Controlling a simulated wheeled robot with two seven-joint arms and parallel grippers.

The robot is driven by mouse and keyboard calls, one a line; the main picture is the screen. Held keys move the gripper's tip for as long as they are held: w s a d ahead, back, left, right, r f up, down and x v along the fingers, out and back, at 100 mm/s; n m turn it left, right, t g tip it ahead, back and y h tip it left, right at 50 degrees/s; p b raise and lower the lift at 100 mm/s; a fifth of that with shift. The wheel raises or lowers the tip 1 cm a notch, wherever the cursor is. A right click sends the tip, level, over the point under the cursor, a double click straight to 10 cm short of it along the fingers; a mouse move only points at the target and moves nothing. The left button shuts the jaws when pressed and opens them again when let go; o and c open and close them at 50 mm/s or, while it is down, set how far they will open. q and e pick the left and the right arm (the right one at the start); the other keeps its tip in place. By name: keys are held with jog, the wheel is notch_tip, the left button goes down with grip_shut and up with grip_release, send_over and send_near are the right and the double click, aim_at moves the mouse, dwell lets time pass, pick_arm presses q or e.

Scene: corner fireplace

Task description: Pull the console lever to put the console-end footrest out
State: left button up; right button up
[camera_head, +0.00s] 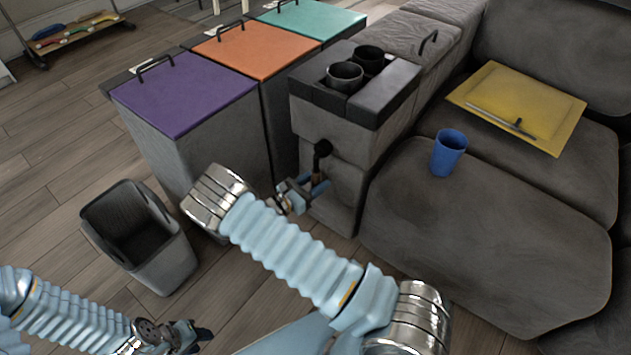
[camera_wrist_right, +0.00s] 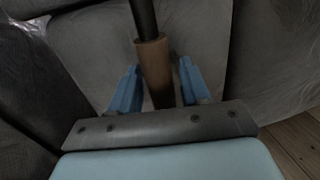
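The console (camera_head: 345,120) is a grey box with a dark top and two cup holders. Its lever (camera_head: 322,149) shows a dark rounded end and a short shaft at the console's front face. My right gripper (camera_head: 306,190) is at the lever, low in front of the console. In the right wrist view the lever's brown part (camera_wrist_right: 153,72) stands between the two blue fingers (camera_wrist_right: 158,92), with gaps on both sides, so the gripper looks open around it. My left gripper (camera_head: 192,336) hangs low at the bottom left; its opening is unclear. I cannot make out the footrest separately from the seat (camera_head: 480,235).
A blue cup (camera_head: 449,153) stands on the console-end seat. A yellow tray (camera_head: 490,92) with a thin stick lies behind it. An open grey bin (camera_head: 165,265) stands on the floor at left. Purple (camera_head: 185,92), orange (camera_head: 255,48) and teal (camera_head: 310,20) lidded boxes stand behind.

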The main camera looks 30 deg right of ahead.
aim_at(315, 183)
grip_shut()
pick_arm(q)
jog(key=shift+r, duration=0.1)
